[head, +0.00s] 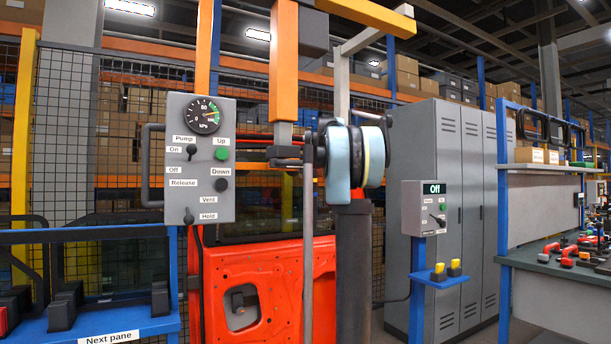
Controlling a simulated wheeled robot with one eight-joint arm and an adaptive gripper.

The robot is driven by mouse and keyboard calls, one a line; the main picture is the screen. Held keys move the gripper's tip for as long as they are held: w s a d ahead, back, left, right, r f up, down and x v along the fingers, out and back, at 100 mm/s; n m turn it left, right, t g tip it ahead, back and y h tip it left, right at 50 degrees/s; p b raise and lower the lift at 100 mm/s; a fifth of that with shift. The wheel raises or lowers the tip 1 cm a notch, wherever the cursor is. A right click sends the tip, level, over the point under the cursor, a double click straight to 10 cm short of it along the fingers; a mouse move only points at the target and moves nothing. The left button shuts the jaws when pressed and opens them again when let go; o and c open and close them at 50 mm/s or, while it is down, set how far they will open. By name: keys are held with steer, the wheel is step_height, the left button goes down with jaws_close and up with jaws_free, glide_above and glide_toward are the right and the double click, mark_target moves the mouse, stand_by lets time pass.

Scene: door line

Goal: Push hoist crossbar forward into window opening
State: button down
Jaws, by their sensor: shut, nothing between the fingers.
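The hoist hangs from an orange mast (284,60) with a grey lower end. A grey control box (201,158) with a gauge, switches and a side handle is on its left. The crossbar (251,143) is a thin horizontal bar, partly visible between the box and the mast's foot. Behind and below stands an orange-red door (265,285) with a dark window opening (262,226). My gripper (281,156) shows as dark parts below the mast end, left of my blue-grey wrist. It is shut and looks empty. I cannot tell whether it touches the crossbar.
A blue rack (100,328) labelled "Next pane" stands at the lower left. A grey box reading "Off" (424,208) stands on a blue post at the right. Grey lockers (450,200) and a workbench (545,262) with tools are farther right. Wire fencing stands behind.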

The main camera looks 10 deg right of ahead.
steer(key=shift+w, duration=0.1)
stand_by(0.3)
steer(key=w, duration=0.2)
steer(key=w+a, duration=0.1)
steer(key=w, duration=0.1)
steer(key=shift+a, duration=0.2)
steer(key=shift+r, duration=0.15)
steer(key=s+f+v, duration=0.1)
steer(key=f+v, duration=0.1)
steer(key=v, duration=1.1)
steer(key=shift+s+d, duration=0.25)
steer(key=shift+s, duration=0.05)
